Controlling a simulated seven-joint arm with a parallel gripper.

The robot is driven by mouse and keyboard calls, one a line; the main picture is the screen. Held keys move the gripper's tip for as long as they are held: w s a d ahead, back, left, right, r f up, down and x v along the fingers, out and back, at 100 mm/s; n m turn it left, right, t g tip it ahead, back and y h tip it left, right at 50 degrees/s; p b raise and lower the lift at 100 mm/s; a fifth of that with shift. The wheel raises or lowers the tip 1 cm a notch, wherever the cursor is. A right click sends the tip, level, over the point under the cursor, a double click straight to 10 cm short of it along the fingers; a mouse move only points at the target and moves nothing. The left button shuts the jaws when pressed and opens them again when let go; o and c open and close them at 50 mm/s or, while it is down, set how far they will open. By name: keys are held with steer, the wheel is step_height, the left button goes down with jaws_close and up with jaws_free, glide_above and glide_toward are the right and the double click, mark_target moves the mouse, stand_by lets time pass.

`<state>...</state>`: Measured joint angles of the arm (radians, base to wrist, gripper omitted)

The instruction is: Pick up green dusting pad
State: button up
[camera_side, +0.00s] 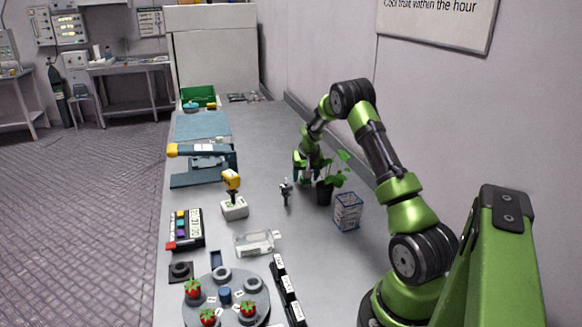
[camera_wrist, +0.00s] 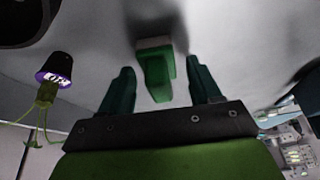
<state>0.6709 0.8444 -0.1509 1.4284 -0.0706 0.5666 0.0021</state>
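In the wrist view, a green block with a paler band (camera_wrist: 156,74), which looks like the green dusting pad, sits on the grey surface. It lies between and partly beyond the fingers of my gripper (camera_wrist: 160,68). The fingers are apart, with a visible gap on each side of the block. In the side view my gripper (camera_side: 303,178) points down low over the bench, just left of the potted plant. I cannot make out the pad there; the gripper and plant may hide it.
The plant's dark pot (camera_side: 324,194) stands close to my gripper, and it also shows in the wrist view (camera_wrist: 55,68). A wire basket (camera_side: 348,212) stands nearer the camera. A small dark stand (camera_side: 286,192) is to the left. The bench behind my gripper is mostly clear.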

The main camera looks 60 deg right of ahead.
steer(key=c, duration=0.9)
steer(key=shift+c, duration=0.3)
steer(key=shift+r, duration=0.15)
